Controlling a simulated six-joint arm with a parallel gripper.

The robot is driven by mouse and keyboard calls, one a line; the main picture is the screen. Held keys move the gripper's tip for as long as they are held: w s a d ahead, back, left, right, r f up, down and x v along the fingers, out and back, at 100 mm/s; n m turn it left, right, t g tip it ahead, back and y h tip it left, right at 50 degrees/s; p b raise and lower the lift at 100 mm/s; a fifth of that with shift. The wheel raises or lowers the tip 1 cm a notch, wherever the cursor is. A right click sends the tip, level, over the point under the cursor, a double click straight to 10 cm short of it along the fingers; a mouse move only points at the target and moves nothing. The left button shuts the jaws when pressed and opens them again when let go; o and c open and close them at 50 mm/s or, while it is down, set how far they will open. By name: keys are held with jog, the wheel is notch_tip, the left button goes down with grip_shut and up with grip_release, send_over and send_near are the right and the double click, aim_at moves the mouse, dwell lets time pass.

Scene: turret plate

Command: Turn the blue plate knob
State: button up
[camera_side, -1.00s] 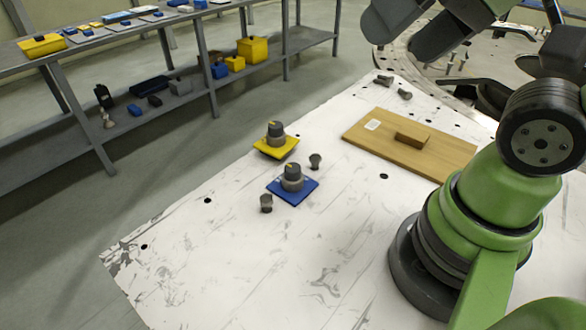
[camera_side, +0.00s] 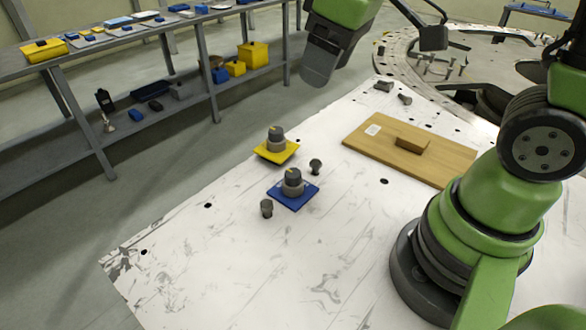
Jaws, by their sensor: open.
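The blue plate (camera_side: 299,203) lies flat on the white worktop. Its knob (camera_side: 293,184) stands upright on it, a light grey base with a dark cap and a small yellow mark on top. A yellow plate (camera_side: 272,156) with a similar knob (camera_side: 277,138) lies just behind it. My gripper (camera_side: 319,72) is high at the top middle, above and behind both plates and well apart from them. It is open and touches nothing. Its fingers overlap in this view, so the gap between them is hard to see.
Small dark pegs stand beside the blue plate, one in front (camera_side: 266,209) and one behind (camera_side: 316,167). A wooden board (camera_side: 435,168) with a wooden block (camera_side: 412,144) lies to the right. A grey shelf (camera_side: 160,45) with blue and yellow items stands behind. The front worktop is clear.

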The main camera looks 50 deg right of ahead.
aim_at(293, 172)
jog(key=w+f+n+g, duration=0.1)
jog(key=w+f+n, duration=0.1)
jog(key=f, duration=0.5)
jog(key=w+f+n+g, duration=0.1)
jog(key=w+f+n, duration=0.1)
jog(key=f, duration=0.6)
jog(key=w+f+n+g+h, duration=0.1)
jog(key=w+f+n, duration=0.1)
jog(key=f, duration=0.5)
jog(key=shift+d+f, duration=0.15)
jog(key=shift+f, duration=0.15)
jog(key=c, duration=0.9)
